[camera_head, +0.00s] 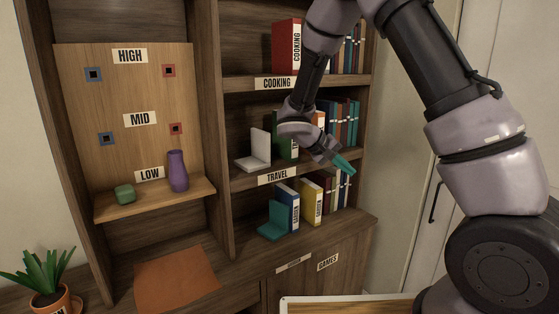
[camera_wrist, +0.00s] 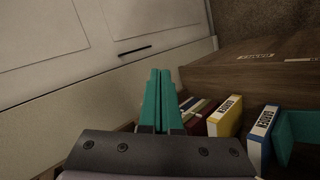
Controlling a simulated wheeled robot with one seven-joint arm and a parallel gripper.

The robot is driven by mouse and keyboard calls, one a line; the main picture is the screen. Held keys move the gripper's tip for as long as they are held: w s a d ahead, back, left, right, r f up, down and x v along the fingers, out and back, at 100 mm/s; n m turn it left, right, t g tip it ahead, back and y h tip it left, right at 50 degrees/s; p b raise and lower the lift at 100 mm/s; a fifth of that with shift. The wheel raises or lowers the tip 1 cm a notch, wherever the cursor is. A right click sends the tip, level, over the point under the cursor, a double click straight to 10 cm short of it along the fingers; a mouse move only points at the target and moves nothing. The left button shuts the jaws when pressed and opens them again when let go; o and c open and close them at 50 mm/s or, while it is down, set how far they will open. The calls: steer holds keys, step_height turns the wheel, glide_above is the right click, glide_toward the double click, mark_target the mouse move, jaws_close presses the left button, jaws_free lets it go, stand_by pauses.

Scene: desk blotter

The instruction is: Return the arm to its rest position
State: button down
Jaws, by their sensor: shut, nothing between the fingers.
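My arm reaches in from the top right of the head view. My gripper (camera_head: 343,163) has teal fingers and hangs in front of the bookcase, near the right end of the travel shelf (camera_head: 245,181). In the wrist view my gripper (camera_wrist: 160,85) shows its two teal fingers side by side, shut, with nothing between them. The arm covers part of the books on the upper and middle shelves.
Books (camera_head: 312,201) and a teal bookend (camera_head: 273,222) stand on the bottom shelf. A white bookend (camera_head: 255,150) is on the travel shelf. A purple vase (camera_head: 178,171) and green box (camera_head: 125,193) sit on the left ledge. A white door (camera_head: 505,60) is at right.

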steer(key=s+d+r+m+t+y, duration=0.2)
steer(key=s+r+y, duration=0.3)
steer(key=s+r, duration=0.6)
steer(key=s+d+r+m+t+y, duration=0.2)
steer(key=s+r+y, duration=0.4)
steer(key=s+r, duration=0.5)
steer(key=shift+s+d+r+m, duration=0.25)
steer(key=shift+s+r+m, duration=0.1)
steer(key=shift+m, duration=0.25)
